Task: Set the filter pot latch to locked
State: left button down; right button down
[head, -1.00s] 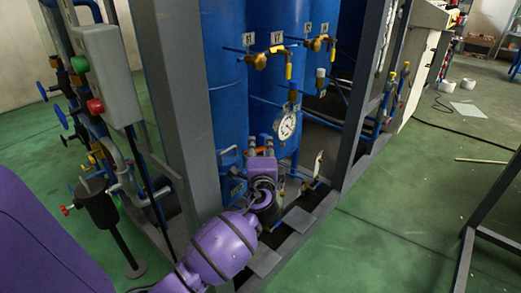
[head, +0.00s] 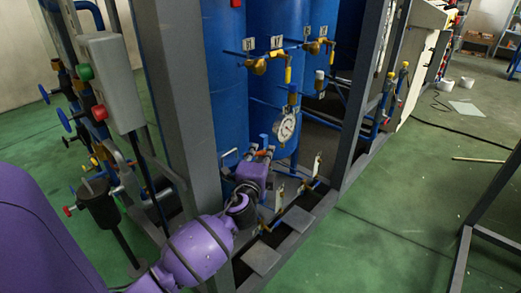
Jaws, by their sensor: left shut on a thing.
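My purple left arm comes in from the lower left, and its gripper (head: 262,153) is in front of the blue tanks at the low pipework. The gripper is shut on a small part, apparently the filter pot latch, which the fingers mostly hide. I cannot read the latch's position, and the filter pot itself is not clearly visible there. A small orange-red patch shows at the fingertips. My right gripper is not in view.
A grey frame post (head: 178,110) stands just left of my gripper. A pressure gauge (head: 285,127) and brass valves with yellow handles (head: 262,62) are close above and right. A dark cylinder (head: 99,207) stands at left. Green floor on the right is mostly clear.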

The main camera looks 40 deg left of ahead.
aim_at(261, 155)
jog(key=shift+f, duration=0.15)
